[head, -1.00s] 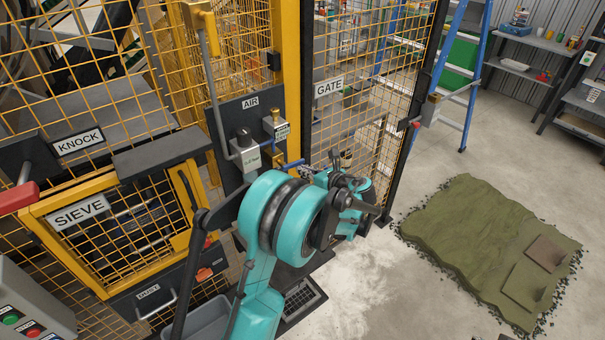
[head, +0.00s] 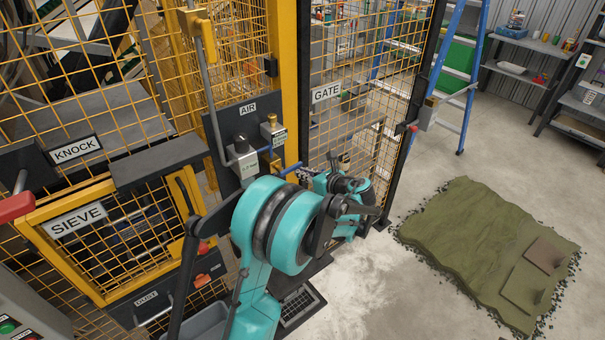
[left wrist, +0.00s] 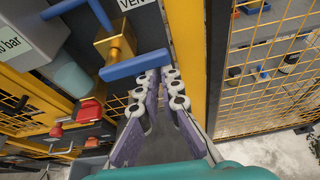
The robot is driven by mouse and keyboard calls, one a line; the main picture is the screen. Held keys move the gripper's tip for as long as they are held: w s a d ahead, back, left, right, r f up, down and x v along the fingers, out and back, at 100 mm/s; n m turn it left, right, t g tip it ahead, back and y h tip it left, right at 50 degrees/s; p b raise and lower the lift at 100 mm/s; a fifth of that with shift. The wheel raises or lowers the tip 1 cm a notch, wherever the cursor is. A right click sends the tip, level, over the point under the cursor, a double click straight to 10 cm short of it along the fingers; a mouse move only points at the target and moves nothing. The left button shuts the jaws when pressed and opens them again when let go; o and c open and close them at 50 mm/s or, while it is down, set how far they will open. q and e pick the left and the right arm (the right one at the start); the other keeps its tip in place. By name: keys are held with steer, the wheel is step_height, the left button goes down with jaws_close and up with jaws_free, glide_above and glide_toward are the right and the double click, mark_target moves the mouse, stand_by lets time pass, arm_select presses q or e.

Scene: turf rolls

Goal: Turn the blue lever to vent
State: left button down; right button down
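The blue lever (left wrist: 136,66) sits on a brass valve (left wrist: 115,42) in the left wrist view. It runs across the picture, its right end just beyond my left fingertips. In the head view the lever (head: 290,169) shows as a short blue bar below the brass valve (head: 271,130) on the dark AIR panel (head: 240,122). My left gripper (left wrist: 161,78) is open and empty, its two fingers apart and pointing at the lever's right end. I cannot tell whether they touch it. In the head view my wrist partly hides this gripper. The label above the valve is cut off. My right gripper is out of view.
A yellow post (head: 286,80) and the mesh GATE (head: 345,125) stand close right of the valve. A grey regulator (head: 243,160) is left of it. The SIEVE door (head: 120,240) is lower left. Turf (head: 475,235) lies on the open floor at right.

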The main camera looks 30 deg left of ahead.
arm_select(q)
steer(key=s+d+b, duration=0.2)
steer(key=s+d, duration=0.2)
steer(key=d, duration=0.5)
steer(key=s+d+f+n+h+b, duration=0.1)
steer(key=s+d+n+h, duration=0.2)
steer(key=s+n, duration=0.4)
steer(key=s+d+f+n+t+h+b, duration=0.1)
steer(key=s+d+n+h, duration=0.3)
steer(key=s+n, duration=0.4)
steer(key=s+d+f+n+t+h+b, duration=0.1)
steer(key=s+d+f+n+h, duration=0.2)
steer(key=s+n, duration=0.5)
steer(key=s+d+h, duration=0.1)
steer(key=h, duration=0.1)
steer(key=shift+s+d+h, duration=0.15)
steer(key=shift+s+h, duration=0.25)
steer(key=shift+f, duration=0.1)
